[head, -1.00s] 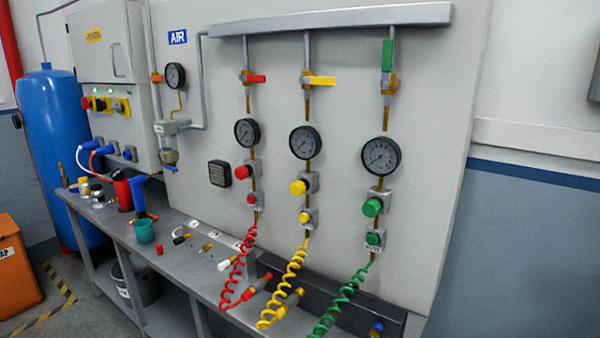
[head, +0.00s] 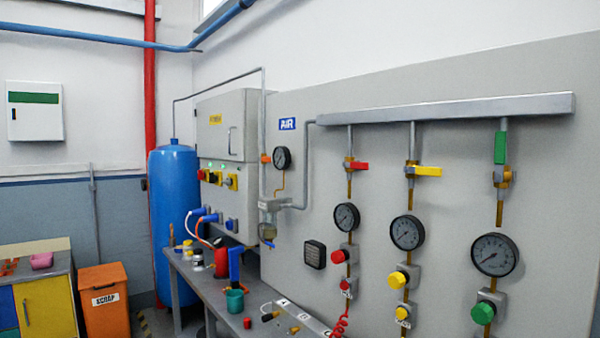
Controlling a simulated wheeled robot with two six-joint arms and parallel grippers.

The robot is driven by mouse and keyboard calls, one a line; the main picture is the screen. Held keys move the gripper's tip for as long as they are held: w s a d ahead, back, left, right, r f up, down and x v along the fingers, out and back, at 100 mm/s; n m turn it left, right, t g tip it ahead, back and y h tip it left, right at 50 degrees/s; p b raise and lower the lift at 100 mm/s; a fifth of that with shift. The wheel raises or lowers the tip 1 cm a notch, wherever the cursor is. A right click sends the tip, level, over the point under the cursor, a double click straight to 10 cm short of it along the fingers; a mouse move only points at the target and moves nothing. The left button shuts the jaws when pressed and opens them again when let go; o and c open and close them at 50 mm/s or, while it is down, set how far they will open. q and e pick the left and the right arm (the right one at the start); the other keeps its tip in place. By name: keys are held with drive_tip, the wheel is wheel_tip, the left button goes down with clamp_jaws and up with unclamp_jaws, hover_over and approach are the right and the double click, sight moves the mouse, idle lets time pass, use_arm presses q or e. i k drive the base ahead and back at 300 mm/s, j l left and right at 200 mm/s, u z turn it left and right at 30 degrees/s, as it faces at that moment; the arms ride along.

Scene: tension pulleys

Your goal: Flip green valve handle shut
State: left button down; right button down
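The green valve handle (head: 500,147) is on the rightmost drop pipe under the grey manifold bar in the head view. It points vertically, in line with its pipe, above a brass valve body (head: 502,177). The red handle (head: 361,166) and the yellow handle (head: 428,171) on the pipes to its left lie sideways, across their pipes. Below the green handle is a round pressure gauge (head: 494,255) and a green knob (head: 483,313). Neither of my grippers shows in the head view.
A grey bench (head: 205,290) with a teal cup (head: 234,301) and small parts runs along the panel (head: 560,80). A blue tank (head: 172,220), an orange scrap bin (head: 106,300) and a cabinet (head: 45,300) stand to the left. The panel around the handle is clear.

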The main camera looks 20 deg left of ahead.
sight(500, 140)
drive_tip(key=i+j+u, duration=0.35)
drive_tip(key=i+j, duration=0.7)
drive_tip(key=j+z, duration=0.1)
drive_tip(key=z, duration=1.65)
drive_tip(key=i+l+u, duration=0.15)
drive_tip(key=l, duration=0.15)
drive_tip(key=l+u, duration=0.2)
drive_tip(key=i+l, duration=0.05)
